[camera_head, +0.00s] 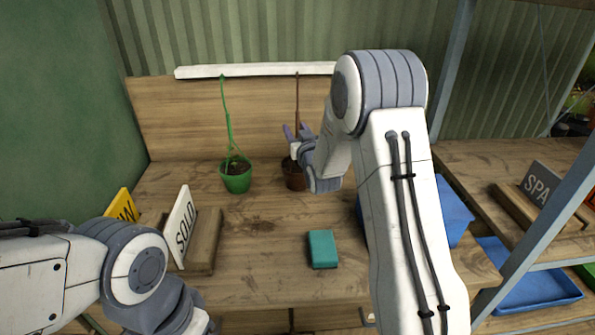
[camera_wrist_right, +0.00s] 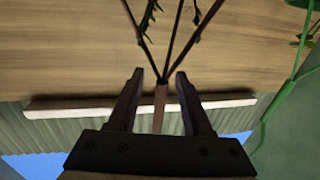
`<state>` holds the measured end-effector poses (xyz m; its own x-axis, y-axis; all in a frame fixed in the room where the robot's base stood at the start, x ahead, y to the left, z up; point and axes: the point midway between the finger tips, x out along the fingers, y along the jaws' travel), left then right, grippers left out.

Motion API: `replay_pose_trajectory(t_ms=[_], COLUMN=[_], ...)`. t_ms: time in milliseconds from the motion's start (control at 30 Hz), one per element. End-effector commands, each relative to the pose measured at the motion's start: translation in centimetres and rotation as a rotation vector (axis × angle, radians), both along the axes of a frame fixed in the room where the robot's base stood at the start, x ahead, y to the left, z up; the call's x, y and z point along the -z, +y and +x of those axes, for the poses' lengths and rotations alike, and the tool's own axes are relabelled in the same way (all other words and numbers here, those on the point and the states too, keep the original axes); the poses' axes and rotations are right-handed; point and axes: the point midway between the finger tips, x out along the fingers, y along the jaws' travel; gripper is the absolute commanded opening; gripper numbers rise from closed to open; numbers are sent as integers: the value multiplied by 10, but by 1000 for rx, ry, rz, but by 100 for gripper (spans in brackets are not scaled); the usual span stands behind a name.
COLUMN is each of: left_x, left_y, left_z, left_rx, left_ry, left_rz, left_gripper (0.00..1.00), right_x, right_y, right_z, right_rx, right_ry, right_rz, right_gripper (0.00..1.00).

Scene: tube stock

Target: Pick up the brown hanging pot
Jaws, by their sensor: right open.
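The brown hanging pot (camera_head: 293,177) stands on the wooden bench towards the back, partly hidden by my right arm. Its brown hanger rises from it to a white bar. My right gripper (camera_head: 297,132) is open at the hanger, above the pot's rim. In the right wrist view, the hanger's brown stem (camera_wrist_right: 160,97) stands between the two spread fingers of the right gripper (camera_wrist_right: 160,76), with thin hanger strands fanning out beyond the tips. The fingers look apart from the stem. My left arm is at the lower left, its fingers out of view.
A green hanging pot (camera_head: 236,180) with a plant stands left of the brown one. A teal block (camera_head: 322,249) lies nearer the front. A SOLD sign (camera_head: 183,228) stands at the left. A blue bin (camera_head: 453,212) is at the right. The bench middle is clear.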

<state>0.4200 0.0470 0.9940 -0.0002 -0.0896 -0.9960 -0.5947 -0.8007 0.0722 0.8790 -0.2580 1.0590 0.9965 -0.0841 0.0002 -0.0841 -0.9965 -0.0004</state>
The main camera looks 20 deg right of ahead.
Motion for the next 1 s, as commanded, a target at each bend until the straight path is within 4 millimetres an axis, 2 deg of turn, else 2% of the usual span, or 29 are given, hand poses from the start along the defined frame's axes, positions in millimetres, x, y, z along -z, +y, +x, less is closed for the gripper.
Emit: replay_pose_trajectory(t_ms=[133,367,400,500,1000], left_x=[-4,-3,-3,-3,-3], left_y=[0,0,0,0,0], left_z=[0,0,0,0,0], left_rx=[0,0,0,0,0], left_ry=[0,0,0,0,0], left_rz=[0,0,0,0,0], left_gripper=[50,50,50,50,50], right_x=[0,0,0,0,0], right_y=[-1,-1,-1,-1,-1], right_z=[12,13,13,13,13], right_rx=[0,0,0,0,0], right_ry=[1,0,0,0,0], right_rz=[0,-1,-1,-1,0], right_gripper=[50,50,34,0,0])
